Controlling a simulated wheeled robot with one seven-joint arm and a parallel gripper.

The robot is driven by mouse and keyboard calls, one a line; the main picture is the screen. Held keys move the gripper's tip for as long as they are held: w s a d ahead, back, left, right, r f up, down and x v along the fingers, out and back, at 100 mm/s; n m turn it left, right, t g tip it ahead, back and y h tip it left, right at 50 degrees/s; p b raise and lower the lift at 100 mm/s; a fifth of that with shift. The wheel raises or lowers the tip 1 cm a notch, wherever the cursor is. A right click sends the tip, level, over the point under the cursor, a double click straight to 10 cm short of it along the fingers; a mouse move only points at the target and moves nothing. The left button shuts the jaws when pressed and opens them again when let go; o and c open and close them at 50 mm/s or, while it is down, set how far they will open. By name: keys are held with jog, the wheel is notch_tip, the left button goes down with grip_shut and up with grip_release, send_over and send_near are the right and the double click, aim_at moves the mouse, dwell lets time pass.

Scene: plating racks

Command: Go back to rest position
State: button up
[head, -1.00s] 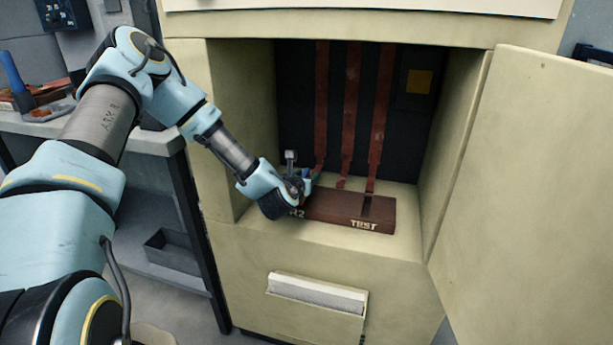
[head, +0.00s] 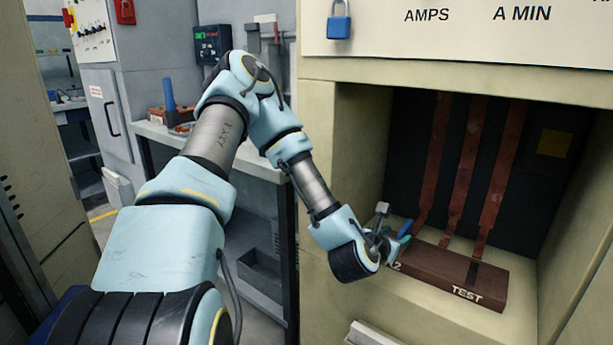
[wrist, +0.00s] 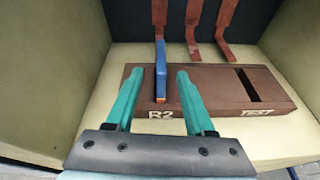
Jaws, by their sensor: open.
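My gripper (head: 392,238) reaches into the open cabinet bay at its front left, by the left end of a brown block. In the wrist view its two green fingers (wrist: 160,98) are apart with nothing held between them. The brown block (wrist: 218,112) carries the marks R2 and TEST. The slot (wrist: 249,84) by TEST is empty. In the head view my gripper partly hides the R2 end.
Red straps (head: 466,170) hang down the bay's dark back wall. The bay's left wall (head: 357,150) is close to my arm. A grey workbench (head: 225,165) with a blue-handled item stands left of the cabinet. A blue padlock (head: 339,26) hangs above the bay.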

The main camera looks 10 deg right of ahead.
jog(key=w+a+r+m+g+y+p, duration=0.1)
jog(key=a+r+m+g+y+p, duration=0.15)
jog(key=a+m, duration=0.6)
jog(key=w+a+r+m+g+y+p, duration=0.1)
jog(key=a+r+m+g+y+p, duration=0.15)
jog(key=a+m, duration=0.6)
jog(key=s+a+r+m+g+y+p, duration=0.1)
jog(key=s+a+r+m, duration=0.2)
jog(key=a, duration=0.3)
jog(key=s+a+r+m+g+y+p, duration=0.1)
jog(key=s+a+r+m+y+p, duration=0.1)
jog(key=a+r, duration=0.4)
jog(key=s+a+r+m+g+y+p, duration=0.1)
jog(key=s+a+r+m+p, duration=0.1)
jog(key=s+a+r+m, duration=0.2)
jog(key=shift+s+a+r+m+y, duration=0.2)
jog(key=shift+s+a+m+y, duration=0.15)
jog(key=shift+a+m, duration=0.55)
jog(key=shift+a, duration=0.2)
